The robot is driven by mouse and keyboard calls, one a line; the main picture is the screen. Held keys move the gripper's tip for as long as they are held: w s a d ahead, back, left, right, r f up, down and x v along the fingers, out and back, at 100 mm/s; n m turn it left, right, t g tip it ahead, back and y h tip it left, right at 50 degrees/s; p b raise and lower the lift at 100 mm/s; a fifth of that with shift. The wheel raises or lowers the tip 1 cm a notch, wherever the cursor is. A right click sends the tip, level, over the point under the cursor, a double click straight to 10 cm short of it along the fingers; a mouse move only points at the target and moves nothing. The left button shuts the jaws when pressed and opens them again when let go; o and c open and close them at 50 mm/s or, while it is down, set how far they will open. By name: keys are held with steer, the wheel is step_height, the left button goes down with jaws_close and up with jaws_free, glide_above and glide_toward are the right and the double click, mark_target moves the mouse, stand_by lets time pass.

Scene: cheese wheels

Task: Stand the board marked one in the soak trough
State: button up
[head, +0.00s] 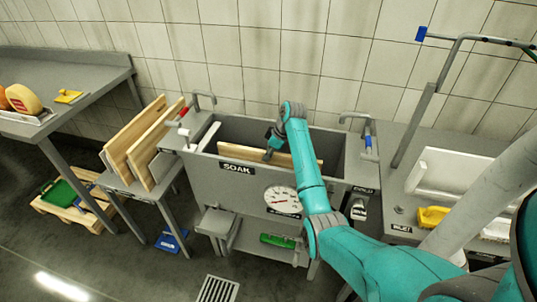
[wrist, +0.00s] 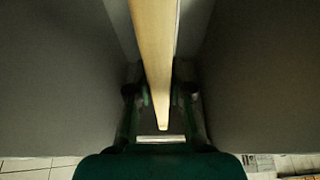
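The soak trough (head: 300,185) is a grey basin with a black SOAK label on its front. A pale wooden board (head: 300,161) is inside it on edge, its top edge showing just above the front rim. My gripper (head: 270,153) is down in the trough at this board. In the wrist view the board (wrist: 157,55) runs between my two fingers (wrist: 161,97), which sit close on both faces, shut on it. Its lower part and any mark are hidden. Two more wooden boards (head: 133,130) stand on edge on a small stand left of the trough; no number is readable on them.
Taps stand at the trough's back corners, and a round gauge (head: 282,199) is on its front. A grey counter (head: 60,85) with cheese is at left. The trough walls are close on both sides of my gripper.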

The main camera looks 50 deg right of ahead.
steer(key=o, duration=0.4)
steer(key=shift+r, duration=0.1)
steer(key=v, duration=1.2)
